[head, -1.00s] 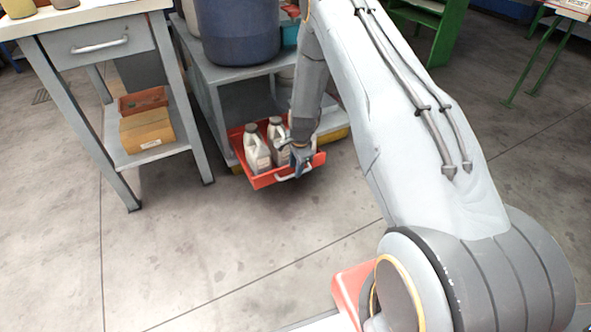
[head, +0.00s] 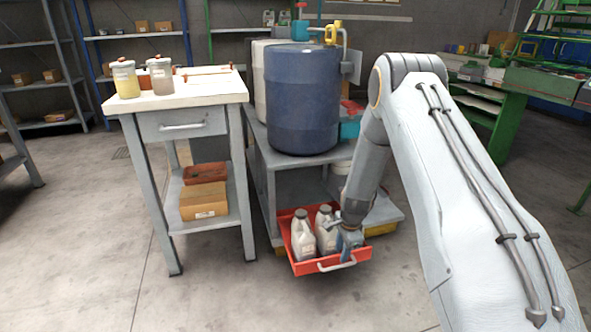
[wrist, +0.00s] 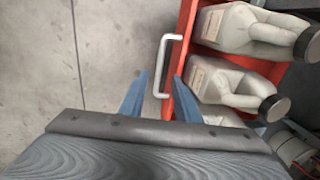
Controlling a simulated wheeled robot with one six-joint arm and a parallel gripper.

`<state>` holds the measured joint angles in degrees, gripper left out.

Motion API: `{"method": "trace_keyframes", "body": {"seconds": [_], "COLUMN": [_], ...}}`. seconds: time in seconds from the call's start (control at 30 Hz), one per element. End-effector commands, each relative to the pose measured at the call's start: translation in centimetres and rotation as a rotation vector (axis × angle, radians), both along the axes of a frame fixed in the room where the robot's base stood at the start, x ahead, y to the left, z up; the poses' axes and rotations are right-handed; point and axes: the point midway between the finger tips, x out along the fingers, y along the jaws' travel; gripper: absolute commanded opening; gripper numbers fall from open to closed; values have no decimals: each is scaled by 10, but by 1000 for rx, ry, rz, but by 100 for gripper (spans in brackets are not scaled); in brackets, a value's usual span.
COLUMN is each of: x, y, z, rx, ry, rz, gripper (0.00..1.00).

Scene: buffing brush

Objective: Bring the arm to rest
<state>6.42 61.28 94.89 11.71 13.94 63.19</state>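My gripper (head: 347,240) hangs at the front of the red drawer (head: 302,262), near its right end. In the wrist view its two blue fingers (wrist: 158,97) are spread apart. The drawer's pale handle (wrist: 164,65) shows between and beyond the fingertips, and nothing is clamped. The handle also shows in the head view (head: 337,265). The drawer is pulled out and holds grey-white bottles with dark caps (head: 303,238). I cannot tell whether a finger touches the drawer front.
The drawer sits low in a grey stand (head: 285,158) bearing a big blue drum (head: 302,100). To its left is a white-topped table (head: 190,92) with two jars (head: 125,80). Shelves (head: 140,40) stand behind. The floor in front is clear.

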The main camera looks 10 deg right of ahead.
Motion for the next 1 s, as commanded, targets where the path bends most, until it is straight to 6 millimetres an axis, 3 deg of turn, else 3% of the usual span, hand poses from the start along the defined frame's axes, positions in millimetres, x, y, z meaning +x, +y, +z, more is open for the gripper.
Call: {"method": "trace_keyframes", "body": {"seconds": [0.17,0.37,0.5,0.7,0.83,1.0], "x": [-9,-54,-99,-181,-241,-308], "y": [52,138,190,245,267,279], "z": [48,125,174,233,263,289], "rx": [-15,-41,-61,-88,-105,-124], "ry": [1,11,15,19,19,18], "rz": [180,528,776,1128,1356,1608], "gripper": [29,29,29,29,29,29]}}
